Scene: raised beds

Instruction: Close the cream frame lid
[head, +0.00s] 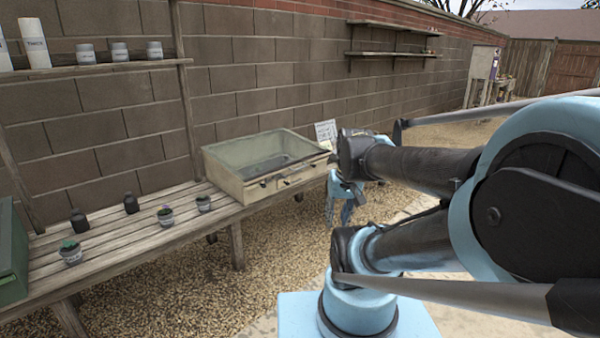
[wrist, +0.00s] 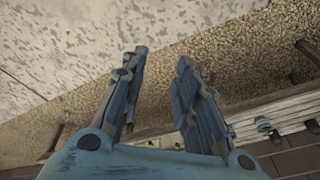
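The cream frame (head: 262,192) is a low box on the wooden bench against the block wall, in the middle of the head view. Its lid (head: 240,153) shows as a greenish see-through pane in a pale rim; I cannot tell surely how far it is raised. A dark handle-like bar runs along the cream front. My gripper (head: 341,218) hangs just right of the frame's right end, fingers pointing down, apart from it as far as I can see. In the wrist view my gripper (wrist: 162,56) has its two blue fingers spread with nothing between them.
Small potted plants (head: 71,252) and dark bottles (head: 131,203) stand on the bench (head: 130,243) left of the frame. A green box (head: 12,255) is at the far left. A white card (head: 326,133) stands behind the frame's right end. Gravel (head: 290,245) before the bench is clear.

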